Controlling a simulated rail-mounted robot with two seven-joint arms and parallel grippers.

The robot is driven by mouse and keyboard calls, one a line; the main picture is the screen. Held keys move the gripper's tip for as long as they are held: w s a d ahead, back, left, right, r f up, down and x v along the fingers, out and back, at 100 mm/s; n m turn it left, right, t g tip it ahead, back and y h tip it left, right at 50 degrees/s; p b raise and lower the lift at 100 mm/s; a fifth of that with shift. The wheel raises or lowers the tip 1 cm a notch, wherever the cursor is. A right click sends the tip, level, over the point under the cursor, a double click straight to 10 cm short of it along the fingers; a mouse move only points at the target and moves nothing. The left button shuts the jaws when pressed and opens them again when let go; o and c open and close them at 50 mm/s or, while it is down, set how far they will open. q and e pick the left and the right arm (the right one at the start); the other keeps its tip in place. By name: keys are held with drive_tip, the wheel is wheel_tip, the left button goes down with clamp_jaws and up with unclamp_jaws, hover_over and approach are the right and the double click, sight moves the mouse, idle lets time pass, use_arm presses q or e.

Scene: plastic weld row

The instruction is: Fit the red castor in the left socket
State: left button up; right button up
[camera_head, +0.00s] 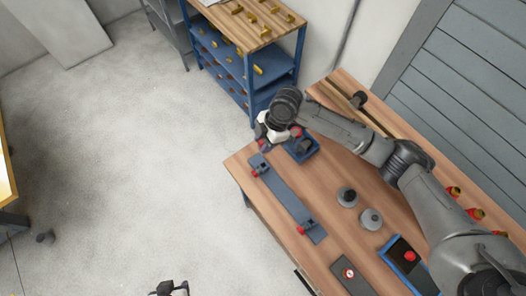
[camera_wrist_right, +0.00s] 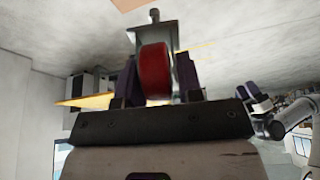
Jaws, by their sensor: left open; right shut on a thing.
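My right gripper (camera_head: 268,138) is above the far end of the workbench. In the right wrist view it is shut on a red castor (camera_wrist_right: 153,72), its red wheel between the fingers and its grey bracket and stem pointing away from the palm. A long blue-grey plate (camera_head: 281,197) lies along the bench's left edge, with small red parts near its far end (camera_head: 254,173) and near end (camera_head: 301,230). Its sockets are too small to make out. My left gripper (camera_head: 170,289) is open and empty at the bottom edge, over the floor.
A blue tray (camera_head: 314,150) sits close by my right gripper, partly hidden by it. Another blue tray (camera_head: 390,254) holds a red part. A shelf rack (camera_head: 225,70) is behind.

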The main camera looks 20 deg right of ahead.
drive_tip(key=f, duration=0.1)
drive_tip(key=f+n, duration=0.2)
drive_tip(key=shift+s+a+f+g+b, duration=0.2)
drive_tip(key=shift+a+f+g+b, duration=0.05)
drive_tip(key=shift+f+g+b, duration=0.15)
drive_tip(key=shift+f, duration=0.3)
drive_tip(key=shift+f+b, duration=2.35)
drive_tip(key=shift+b, duration=0.2)
drive_tip(key=shift+r+p, duration=0.1)
drive_tip(key=shift+p, duration=0.3)
drive_tip(key=shift+p, duration=0.35)
drive_tip(key=shift+f, duration=0.3)
